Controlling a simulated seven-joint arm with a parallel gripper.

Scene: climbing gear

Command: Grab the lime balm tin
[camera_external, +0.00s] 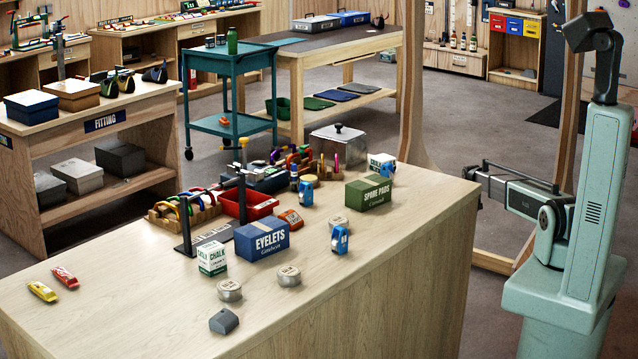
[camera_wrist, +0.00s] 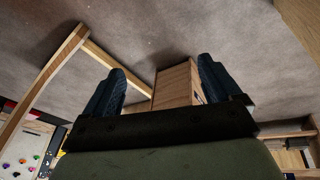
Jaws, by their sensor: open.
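Three small round silvery tins stand on the light wooden table. One tin (camera_external: 229,291) is near the front, another tin (camera_external: 289,276) is to its right, and a third tin (camera_external: 338,222) is farther back beside a blue tape dispenser. Their labels are too small to read, so I cannot tell which is lime balm. My gripper (camera_external: 474,172) is off the table's right edge, well away from the tins. In the wrist view, my gripper (camera_wrist: 164,84) is open and empty, with its two dark blue fingers wide apart. No tin shows in that view.
A blue EYELETS box (camera_external: 262,240), a white chalk box (camera_external: 212,258) and a green SPARE PADS box (camera_external: 368,193) stand around the tins. A grey block (camera_external: 224,321) lies in front. A black stand (camera_external: 187,225) rises farther back. The table's front right is clear.

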